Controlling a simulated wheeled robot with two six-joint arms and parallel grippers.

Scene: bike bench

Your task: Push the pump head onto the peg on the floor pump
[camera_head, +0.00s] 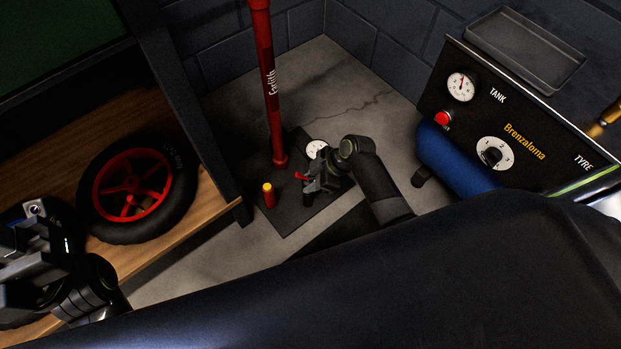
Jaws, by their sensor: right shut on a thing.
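The floor pump (271,100) stands upright on the concrete floor, with a tall red barrel, a dark base plate and a white round gauge (316,149). A short red peg with a yellow top (268,195) stands upright at the left of the base plate. My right gripper (313,184) is shut on the pump head (301,176), a small dark piece with a red lever, mostly hidden by the jaws. The head is to the right of the peg and apart from it. My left gripper (28,245) is at the left edge, over the bench; its jaw gap is unclear.
A wooden shelf (215,205) at left holds a black tyre on a red wheel (135,193). A compressor panel (500,120) with a blue tank (455,160) stands at right. Grey block walls close off the back. Bare floor lies left of the pump base.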

